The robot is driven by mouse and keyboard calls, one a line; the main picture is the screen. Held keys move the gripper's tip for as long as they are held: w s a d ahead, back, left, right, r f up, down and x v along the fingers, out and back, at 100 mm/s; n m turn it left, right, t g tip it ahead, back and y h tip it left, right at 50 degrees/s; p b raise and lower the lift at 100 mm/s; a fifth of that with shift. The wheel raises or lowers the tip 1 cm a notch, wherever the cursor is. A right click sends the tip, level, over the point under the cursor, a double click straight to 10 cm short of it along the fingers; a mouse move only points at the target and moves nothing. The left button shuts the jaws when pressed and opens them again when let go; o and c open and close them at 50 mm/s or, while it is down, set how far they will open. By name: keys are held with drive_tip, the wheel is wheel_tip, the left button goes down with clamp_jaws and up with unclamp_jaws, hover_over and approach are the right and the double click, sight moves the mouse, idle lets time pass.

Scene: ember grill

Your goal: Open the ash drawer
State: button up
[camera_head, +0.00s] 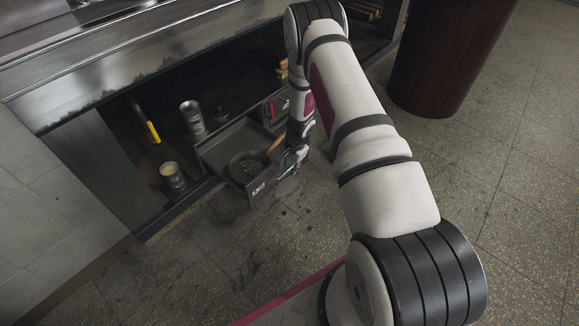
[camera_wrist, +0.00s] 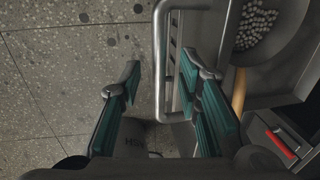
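The ash drawer (camera_head: 258,188) is pulled out from the dark cabinet under the grill counter, and its inside shows. A dark round pan (camera_head: 246,165) with a wooden handle lies in it. In the wrist view the pan (camera_wrist: 262,45) holds pale pellets. My gripper (camera_head: 287,168) is at the right side of the drawer front. In the wrist view my gripper (camera_wrist: 158,72) has its teal fingers apart, with the drawer's metal bar handle (camera_wrist: 160,60) between them. There is a gap on the left finger's side; contact on the right is unclear.
A metal canister (camera_head: 192,117), a second open can (camera_head: 173,176) and a yellow-handled tool (camera_head: 152,132) are left of the drawer. A grey box with a red handle (camera_head: 272,110) sits behind. A dark red round bin (camera_head: 448,55) stands right. The floor in front is clear.

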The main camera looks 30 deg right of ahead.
wheel_tip(320, 180, up, 12)
drive_tip(key=s, duration=0.2)
drive_tip(key=shift+d+f, duration=0.25)
drive_tip(key=shift+d, duration=0.1)
